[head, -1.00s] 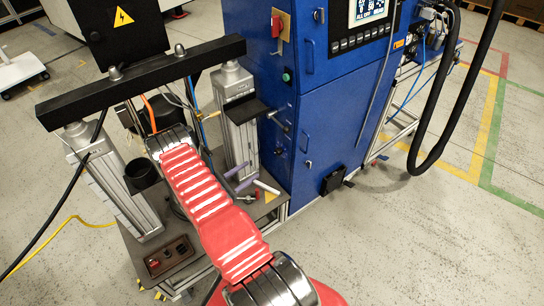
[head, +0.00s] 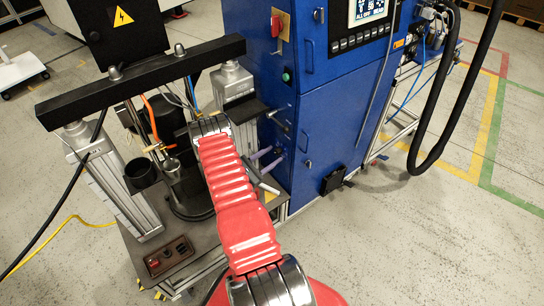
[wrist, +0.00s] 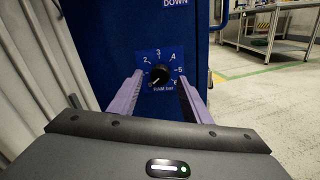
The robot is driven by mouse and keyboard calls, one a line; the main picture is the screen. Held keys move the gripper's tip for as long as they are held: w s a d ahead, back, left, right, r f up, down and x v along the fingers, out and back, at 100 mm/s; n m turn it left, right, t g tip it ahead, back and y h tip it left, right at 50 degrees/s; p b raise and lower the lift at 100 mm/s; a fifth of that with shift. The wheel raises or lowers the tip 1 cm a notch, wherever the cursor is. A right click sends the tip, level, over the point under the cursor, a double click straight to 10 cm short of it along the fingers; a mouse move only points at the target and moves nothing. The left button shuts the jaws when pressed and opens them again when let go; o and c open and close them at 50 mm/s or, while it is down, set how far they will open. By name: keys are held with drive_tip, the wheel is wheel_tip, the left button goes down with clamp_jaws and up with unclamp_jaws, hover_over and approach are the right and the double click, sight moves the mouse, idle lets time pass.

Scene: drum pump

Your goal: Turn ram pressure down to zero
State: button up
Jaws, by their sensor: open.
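In the wrist view, the black ram pressure knob (wrist: 159,74) sits on a blue dial plate marked "RAM bar" with numbers around it. A pale mark on the knob seems to point to the lower left, but it is small. My gripper (wrist: 160,79) is open, its two purple fingers on the left and right of the knob. I cannot tell whether they touch it.
The drum press frame with a black crossbar (head: 140,82) stands left of the cabinet. A grey column (head: 236,100) rises close beside my arm. A small brown control box (head: 170,256) sits on the press base. Open floor lies to the right.

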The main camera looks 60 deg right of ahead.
drive_tip(key=shift+s+d, duration=0.1)
drive_tip(key=shift+d, duration=0.2)
drive_tip(key=shift+c, duration=0.5)
drive_tip(key=c, duration=0.9)
drive_tip(key=shift+c, duration=0.2)
drive_tip(key=shift+n, duration=0.7)
